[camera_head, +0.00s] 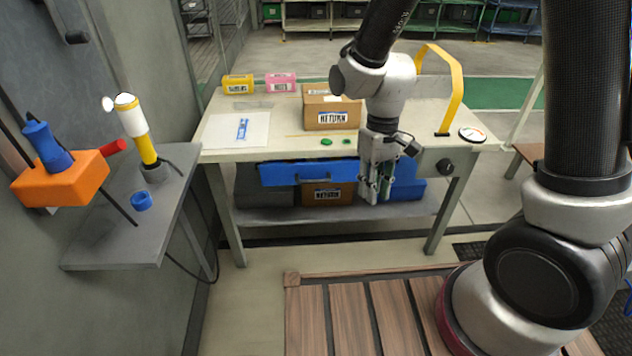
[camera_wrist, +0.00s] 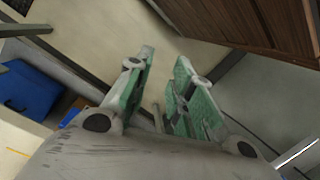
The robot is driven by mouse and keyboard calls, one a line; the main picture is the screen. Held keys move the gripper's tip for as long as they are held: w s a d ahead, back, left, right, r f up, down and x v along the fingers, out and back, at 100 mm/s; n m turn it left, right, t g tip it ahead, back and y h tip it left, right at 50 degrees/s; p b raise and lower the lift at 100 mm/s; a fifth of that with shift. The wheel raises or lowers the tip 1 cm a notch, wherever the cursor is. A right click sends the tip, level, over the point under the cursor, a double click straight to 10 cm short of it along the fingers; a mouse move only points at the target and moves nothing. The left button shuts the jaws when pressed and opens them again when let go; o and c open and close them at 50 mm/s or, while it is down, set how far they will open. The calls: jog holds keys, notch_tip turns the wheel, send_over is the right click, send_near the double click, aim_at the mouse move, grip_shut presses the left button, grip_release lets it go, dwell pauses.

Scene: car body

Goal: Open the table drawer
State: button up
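The table (camera_head: 220,150) stands ahead with a blue drawer (camera_head: 285,174) under its top.
A cardboard RETURN box (camera_head: 325,112), yellow bin (camera_head: 238,84) and pink bin (camera_head: 281,83) stand on the table. Another box (camera_head: 328,194) sits on the lower shelf. A grey side bench (camera_head: 120,235) is at left; a wooden slatted platform (camera_head: 345,315) is in front.

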jog(key=w+a+f+n+t, duration=0.15)
jog(key=a+f, duration=0.35)
jog(key=f, duration=0.5)
jog(key=w+a+f+n+t, duration=0.15)
jog(key=a+f, duration=0.35)
jog(key=f, duration=0.6)
jog(key=n+t, duration=0.9)
jog(key=t, duration=0.6)
send_near(316, 182)
jog(key=w, duration=0.4)
jog(key=shift+n, duration=0.3)
jog(key=w, duration=0.2)
jog(key=w+f, duration=0.1)
jog(key=w, duration=0.1)
jog(key=w+f, duration=0.1)
jog(key=w, duration=0.1)
jog(key=shift+w+f, duration=0.1)
jog(key=shift+w, duration=0.25)
jog(key=shift+c, duration=0.5)
grip_shut()
